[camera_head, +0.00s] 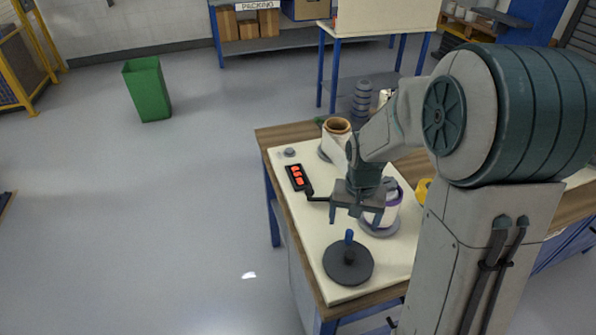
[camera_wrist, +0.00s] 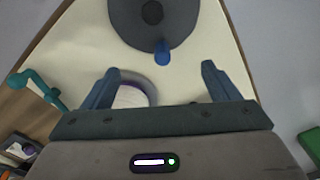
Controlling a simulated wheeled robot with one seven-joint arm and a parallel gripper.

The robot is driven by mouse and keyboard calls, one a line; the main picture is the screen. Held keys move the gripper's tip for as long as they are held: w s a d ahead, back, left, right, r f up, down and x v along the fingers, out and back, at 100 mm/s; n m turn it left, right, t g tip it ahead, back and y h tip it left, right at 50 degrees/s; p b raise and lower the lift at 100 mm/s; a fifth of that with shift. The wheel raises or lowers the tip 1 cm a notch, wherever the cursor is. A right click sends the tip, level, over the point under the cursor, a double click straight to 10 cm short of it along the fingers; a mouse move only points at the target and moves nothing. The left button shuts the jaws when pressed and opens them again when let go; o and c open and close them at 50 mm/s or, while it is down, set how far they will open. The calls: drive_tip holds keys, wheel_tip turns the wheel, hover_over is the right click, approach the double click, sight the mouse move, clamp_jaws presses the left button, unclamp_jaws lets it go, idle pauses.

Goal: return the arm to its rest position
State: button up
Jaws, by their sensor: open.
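My gripper (camera_head: 357,214) is open and empty. It hangs above the cream mat on the workbench, in front of a white and purple roll (camera_head: 390,207). In the wrist view the two fingers of my gripper (camera_wrist: 160,82) stand well apart with nothing between them at their tips. A dark round base with a blue-topped post (camera_head: 348,262) stands on the mat nearer the front edge. It also shows at the top of the wrist view (camera_wrist: 152,22). My arm reaches in from the right and hides part of the bench.
The workbench (camera_head: 290,132) holds a cream roll with a brown core (camera_head: 337,135), a dark device with red digits (camera_head: 298,177) and a small grey disc (camera_head: 290,152). A green bin (camera_head: 147,90) stands on open floor at left. A second table (camera_head: 388,18) stands behind.

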drive_tip(key=shift+r, duration=0.2)
idle(0.3)
drive_tip(key=shift+s+r, duration=0.15)
drive_tip(key=shift+r, duration=0.15)
drive_tip(key=s+d+r+n+t, duration=0.2)
drive_tip(key=s+r+t, duration=0.1)
drive_tip(key=s+r, duration=0.9)
drive_tip(key=s, duration=0.3)
drive_tip(key=shift+w, duration=0.1)
idle(1.8)
